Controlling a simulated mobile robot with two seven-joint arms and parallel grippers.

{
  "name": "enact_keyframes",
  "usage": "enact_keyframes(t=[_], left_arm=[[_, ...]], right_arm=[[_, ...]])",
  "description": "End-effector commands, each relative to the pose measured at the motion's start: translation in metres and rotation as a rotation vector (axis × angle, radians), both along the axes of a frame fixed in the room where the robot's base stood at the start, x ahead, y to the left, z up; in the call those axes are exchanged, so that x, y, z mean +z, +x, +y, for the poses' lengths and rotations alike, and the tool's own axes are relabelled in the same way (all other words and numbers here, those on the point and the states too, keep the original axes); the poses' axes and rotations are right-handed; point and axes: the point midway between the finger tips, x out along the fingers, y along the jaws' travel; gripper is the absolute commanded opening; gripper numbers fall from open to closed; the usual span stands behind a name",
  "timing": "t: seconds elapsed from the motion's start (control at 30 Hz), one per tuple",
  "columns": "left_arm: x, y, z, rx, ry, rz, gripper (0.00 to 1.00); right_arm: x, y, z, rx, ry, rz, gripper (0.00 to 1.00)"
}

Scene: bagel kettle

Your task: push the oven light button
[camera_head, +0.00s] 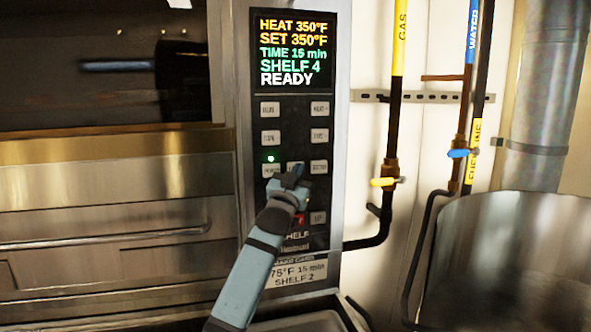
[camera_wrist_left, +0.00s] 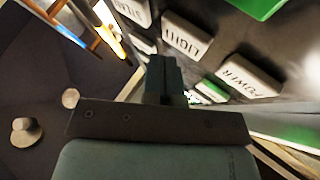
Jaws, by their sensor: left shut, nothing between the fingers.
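The oven's control panel (camera_head: 289,105) has several pale buttons below its screen. The light button (camera_wrist_left: 186,35) shows in the left wrist view, its label reading LIGHT, just past my fingertips. In the head view my left gripper mostly covers it, between the power button (camera_head: 271,171) and the steam button (camera_head: 319,167). My left gripper (camera_head: 291,177) is shut and empty, in front of the panel. In the left wrist view its closed fingers (camera_wrist_left: 165,70) point at the panel close to the light button. I cannot tell whether they touch it. My right gripper is not in view.
The power button (camera_wrist_left: 248,75) is close to the fingers in the left wrist view. A small green lamp (camera_head: 270,158) glows above it. The screen (camera_head: 292,51) reads READY. Pipes with a yellow valve (camera_head: 384,182) and a metal kettle (camera_head: 510,260) stand to the right.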

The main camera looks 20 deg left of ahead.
Motion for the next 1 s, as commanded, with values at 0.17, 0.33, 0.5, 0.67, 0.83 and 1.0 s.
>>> enact_keyframes(t=[0.17, 0.33, 0.5, 0.67, 0.83, 1.0], left_arm=[[0.0, 0.0, 0.0, 0.0, 0.0, 0.0, 0.0], [0.0, -0.006, -0.005, -0.002, -0.001, 0.0, 0.0], [0.0, -0.02, -0.014, -0.002, -0.002, 0.001, 0.0], [0.0, -0.034, -0.023, -0.002, -0.002, 0.001, 0.0], [0.0, -0.046, -0.031, -0.002, -0.001, 0.0, 0.0], [0.0, -0.05, -0.034, 0.0, -0.001, 0.0, 0.0]], right_arm=[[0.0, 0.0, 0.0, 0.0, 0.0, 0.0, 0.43], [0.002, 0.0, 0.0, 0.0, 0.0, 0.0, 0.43], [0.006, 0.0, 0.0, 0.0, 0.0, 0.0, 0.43], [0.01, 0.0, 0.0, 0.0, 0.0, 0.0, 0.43], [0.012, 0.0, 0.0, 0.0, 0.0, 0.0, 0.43], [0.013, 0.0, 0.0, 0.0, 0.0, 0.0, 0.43]])
